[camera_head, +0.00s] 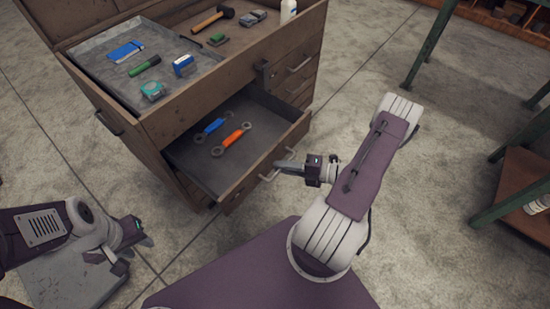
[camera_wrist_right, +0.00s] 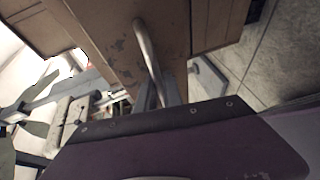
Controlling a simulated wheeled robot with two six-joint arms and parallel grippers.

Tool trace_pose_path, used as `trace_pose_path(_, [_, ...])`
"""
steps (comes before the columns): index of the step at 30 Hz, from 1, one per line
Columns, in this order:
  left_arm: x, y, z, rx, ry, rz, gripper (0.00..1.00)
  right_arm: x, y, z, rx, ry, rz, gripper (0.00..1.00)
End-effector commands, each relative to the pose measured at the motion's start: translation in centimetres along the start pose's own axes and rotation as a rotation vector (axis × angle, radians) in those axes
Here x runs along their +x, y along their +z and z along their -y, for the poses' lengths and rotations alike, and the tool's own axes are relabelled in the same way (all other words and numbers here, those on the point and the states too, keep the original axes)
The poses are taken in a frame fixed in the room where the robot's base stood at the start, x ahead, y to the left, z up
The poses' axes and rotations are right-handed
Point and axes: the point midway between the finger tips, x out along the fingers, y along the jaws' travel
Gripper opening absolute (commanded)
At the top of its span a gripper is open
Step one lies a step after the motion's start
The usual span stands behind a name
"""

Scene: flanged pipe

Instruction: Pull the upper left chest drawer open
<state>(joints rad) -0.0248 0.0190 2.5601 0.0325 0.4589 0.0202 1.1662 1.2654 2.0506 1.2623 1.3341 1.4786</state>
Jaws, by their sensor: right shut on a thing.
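A brown chest (camera_head: 210,95) stands at the upper left of the head view. My right gripper (camera_head: 283,168) is shut on the pale bar handle (camera_head: 268,174) on that drawer's front. In the right wrist view, the handle (camera_wrist_right: 146,45) runs down between the fingers (camera_wrist_right: 160,95), against a worn brown panel. My left gripper (camera_head: 136,256) is open and empty, low at the left, apart from the chest.
A metal-lined tray (camera_head: 95,62) at the chest's top holds a blue item, a green-handled tool and a tape measure (camera_head: 152,90). A hammer (camera_head: 212,18) and a white bottle (camera_head: 288,10) are on top behind. A green-legged table (camera_head: 432,45) stands right. Floor between is clear.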

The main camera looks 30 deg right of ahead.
Motion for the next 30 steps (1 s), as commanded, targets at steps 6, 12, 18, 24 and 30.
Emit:
trace_pose_path(6, [-0.38,-0.04,-0.01,0.000,0.000,0.000,0.36,-0.64,-0.26,0.09,-0.001,0.000,0.000,0.00])
trace_pose_path(12, [-0.38,-0.04,-0.01,0.000,0.000,0.000,0.36,-0.71,-0.28,0.16,-0.001,0.000,-0.001,0.00])
trace_pose_path(18, [-0.37,-0.04,-0.01,0.000,0.000,0.000,0.36,-0.70,-0.26,0.16,-0.001,0.000,0.000,0.14])
trace_pose_path(24, [-0.37,-0.04,-0.01,0.000,0.000,0.000,0.36,-0.70,-0.24,0.16,-0.001,-0.001,0.000,0.33])
trace_pose_path(30, [-0.50,-0.06,-0.01,0.000,0.000,0.000,0.36,-0.96,-0.22,0.09,-0.001,0.000,0.001,0.33])
